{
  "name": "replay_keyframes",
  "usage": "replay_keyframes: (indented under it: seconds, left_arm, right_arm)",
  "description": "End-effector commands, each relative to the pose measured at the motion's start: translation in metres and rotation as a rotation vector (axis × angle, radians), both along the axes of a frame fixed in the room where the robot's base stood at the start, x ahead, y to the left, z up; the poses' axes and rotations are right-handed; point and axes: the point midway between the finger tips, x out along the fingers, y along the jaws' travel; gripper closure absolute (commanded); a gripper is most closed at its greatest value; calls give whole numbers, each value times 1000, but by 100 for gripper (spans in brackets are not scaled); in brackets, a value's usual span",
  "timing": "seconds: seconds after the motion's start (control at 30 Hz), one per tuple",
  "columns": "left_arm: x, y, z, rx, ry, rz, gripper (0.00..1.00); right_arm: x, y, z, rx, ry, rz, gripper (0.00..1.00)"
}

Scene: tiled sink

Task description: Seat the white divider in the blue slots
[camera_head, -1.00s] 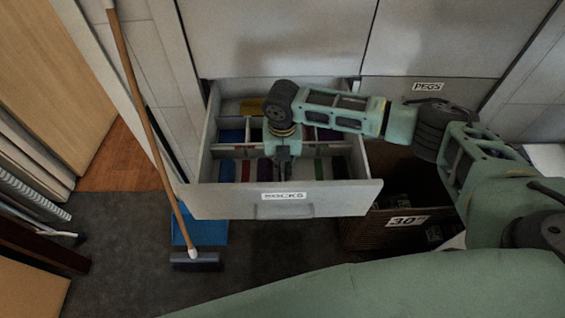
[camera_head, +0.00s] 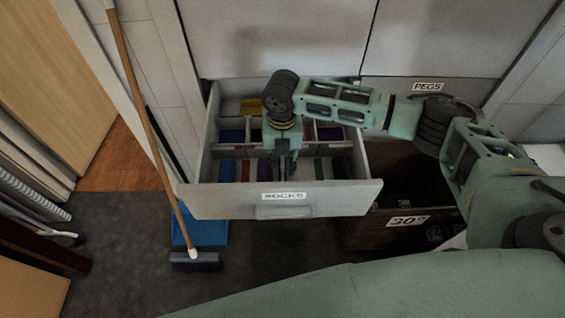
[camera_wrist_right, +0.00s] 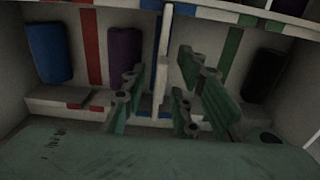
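The white divider (camera_wrist_right: 164,45) stands on edge inside the open drawer (camera_head: 225,202), seen in the right wrist view running down the middle. Blue marks (camera_wrist_right: 151,72) show beside it and at its near end; I cannot tell how deep it sits in the slots. My right gripper (camera_wrist_right: 162,88) straddles the divider, one finger on each side, with visible gaps, so it looks open. In the head view my right gripper (camera_head: 283,172) points down into the drawer and hides most of the divider. My left gripper is not in view.
Rolled coloured items, including a blue roll (camera_wrist_right: 48,52) and a purple roll (camera_wrist_right: 124,55), lie in the compartments. A fixed cross partition (camera_head: 235,153) spans the drawer. A dark basket (camera_head: 375,235) stands right of the drawer; a broom (camera_head: 150,120) leans at left.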

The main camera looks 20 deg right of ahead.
Motion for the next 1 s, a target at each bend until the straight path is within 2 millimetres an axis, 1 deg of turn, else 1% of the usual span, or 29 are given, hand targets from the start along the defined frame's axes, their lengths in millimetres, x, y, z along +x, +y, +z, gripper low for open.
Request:
replay_keyframes:
  seconds: [0.03,0.2,0.3,0.4,0.5,0.6,1.0]
  left_arm:
    - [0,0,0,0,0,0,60]
    - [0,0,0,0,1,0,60]
    - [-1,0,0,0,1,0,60]
    - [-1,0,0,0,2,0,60]
    - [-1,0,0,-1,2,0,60]
    - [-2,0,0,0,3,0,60]
    - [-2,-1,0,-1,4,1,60]
  right_arm:
    - [1,0,13,2,-4,0,73]
    - [1,0,50,0,-2,1,73]
    - [0,0,69,0,-2,0,73]
    - [1,0,83,0,-2,0,73]
    - [0,0,91,0,0,0,73]
    - [0,0,94,0,1,0,73]
    - [0,0,95,0,1,0,73]
